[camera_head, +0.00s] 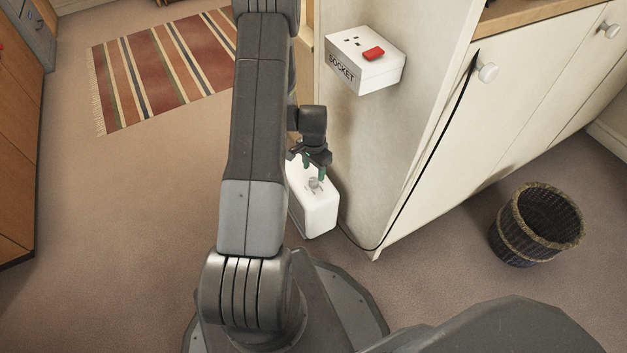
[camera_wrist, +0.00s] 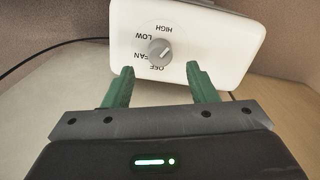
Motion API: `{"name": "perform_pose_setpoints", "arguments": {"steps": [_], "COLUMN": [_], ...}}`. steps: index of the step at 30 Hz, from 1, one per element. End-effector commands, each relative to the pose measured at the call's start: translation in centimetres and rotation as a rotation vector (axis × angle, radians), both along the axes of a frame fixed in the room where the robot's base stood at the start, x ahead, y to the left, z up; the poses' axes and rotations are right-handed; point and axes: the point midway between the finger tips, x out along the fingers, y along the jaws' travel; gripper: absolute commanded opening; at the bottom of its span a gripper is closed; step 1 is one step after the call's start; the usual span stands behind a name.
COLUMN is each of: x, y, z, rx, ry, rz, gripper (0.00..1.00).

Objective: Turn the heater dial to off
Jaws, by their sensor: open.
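The white heater (camera_head: 318,213) stands on the floor against the cream cabinet's side, partly hidden by my arm. Its grey round dial (camera_head: 314,184) is on the top face. In the wrist view the heater (camera_wrist: 225,40) fills the upper middle, and the dial (camera_wrist: 160,52) sits among the printed words HIGH, LOW, FAN and OFF, which appear upside down. OFF is on the side nearest my gripper. I cannot tell surely which word the dial points to. My gripper (camera_head: 314,170) is open above the heater. Its green fingers (camera_wrist: 160,68) are spread, with the dial just beyond the gap between their tips.
A white socket box (camera_head: 352,75) with a red switch (camera_head: 373,54) is on the cabinet side (camera_head: 385,150). A black cable (camera_head: 430,140) runs down the cabinet to the floor. A wicker basket (camera_head: 515,240) stands at right. A striped rug (camera_head: 160,65) lies at upper left; the left floor is clear.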

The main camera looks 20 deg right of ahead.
Motion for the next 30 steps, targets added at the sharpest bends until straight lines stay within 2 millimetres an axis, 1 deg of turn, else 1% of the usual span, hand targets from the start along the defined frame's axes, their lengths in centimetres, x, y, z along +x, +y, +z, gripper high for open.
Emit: {"name": "perform_pose_setpoints", "arguments": {"steps": [1, 3, 7, 12, 20, 21, 23, 27, 28, 30], "x": [0.0, -0.1, 0.0, 0.0, 0.0, 0.0, 0.0, 0.0, 0.0, 0.0], "y": [0.0, 0.0, 0.0, 0.0, 0.0, 0.0, 0.0, 0.0, 0.0, 0.0], "z": [-1.4, -2.6, -4.1, -5.0, -5.0, -5.0, -5.0, -5.0, -5.0, -5.0], "rx": [0.001, 0.001, 0.001, 0.000, 0.000, 0.000, 0.000, 0.000, 0.000, 0.000], "ry": [0.003, 0.003, 0.001, 0.000, 0.000, 0.000, 0.000, 0.000, 0.000, 0.000], "rz": [0.000, 0.000, 0.001, 0.001, 0.001, 0.001, 0.001, 0.001, 0.001, 0.001], "gripper": [0.52, 0.52, 0.52, 0.52, 0.52, 0.48, 0.36, 0.09, 0.07, 0.07]}}
